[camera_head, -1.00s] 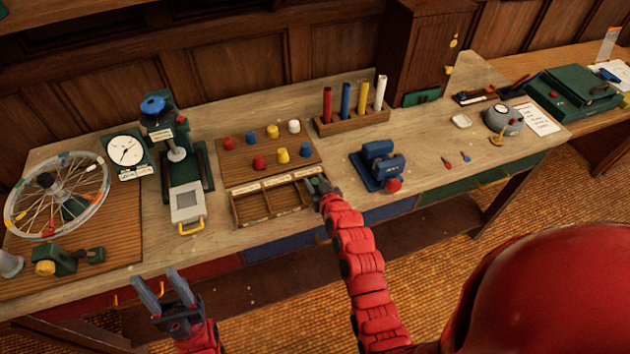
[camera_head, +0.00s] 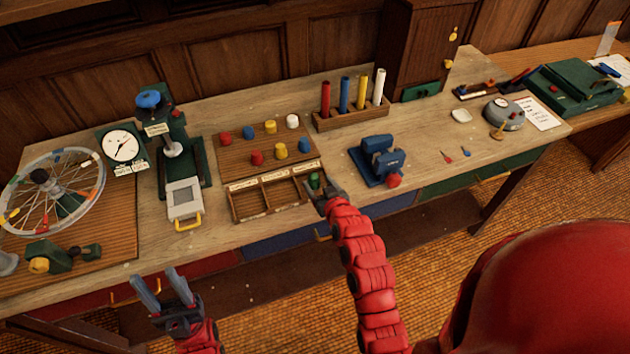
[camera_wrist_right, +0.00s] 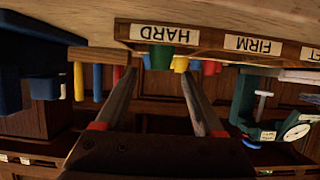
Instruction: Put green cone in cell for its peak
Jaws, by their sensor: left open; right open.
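The green cone (camera_head: 315,181) stands in the right-hand cell of the wooden three-cell tray (camera_head: 268,213). My right gripper (camera_head: 327,196) is open at the front edge of that cell, just in front of the cone. In the right wrist view, which is upside down, the open fingers (camera_wrist_right: 158,100) have nothing between them. The green cone (camera_wrist_right: 161,57) shows there at the HARD label (camera_wrist_right: 167,33); the FIRM label (camera_wrist_right: 253,45) is beside it. The other two cells look empty. My left gripper (camera_head: 163,289) is open and empty in front of the bench.
A wooden board (camera_head: 232,150) with several red, yellow, blue and white pegs lies behind the tray. A blue device (camera_head: 377,163) stands close to the right of my right gripper. A press with a grey pan (camera_head: 183,200) stands left of the tray.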

